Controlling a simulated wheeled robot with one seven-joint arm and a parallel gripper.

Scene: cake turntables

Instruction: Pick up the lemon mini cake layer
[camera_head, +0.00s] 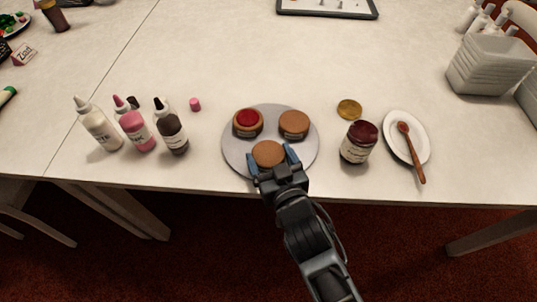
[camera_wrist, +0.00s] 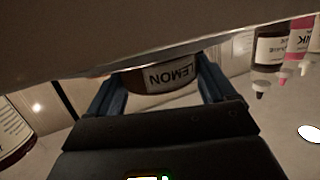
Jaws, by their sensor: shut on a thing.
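The lemon mini cake layer (camera_head: 268,153) is a round tan disc at the front of the round grey turntable (camera_head: 236,152). Its LEMON label (camera_wrist: 171,77) shows upside down in the wrist view. My gripper (camera_head: 270,156) reaches in from the front edge, with one blue finger on each side of the layer, shut on it. In the wrist view the fingers (camera_wrist: 157,84) flank the label, and the turntable (camera_wrist: 110,35) fills the top. I cannot tell whether the layer is clear of the turntable.
A red-topped layer (camera_head: 247,121) and a plain tan layer (camera_head: 294,124) sit behind on the turntable. Squeeze bottles (camera_head: 135,132) stand left. A dark jar (camera_head: 359,143), a gold lid (camera_head: 349,109) and a white plate (camera_head: 394,126) with a spoon (camera_head: 413,155) are right.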

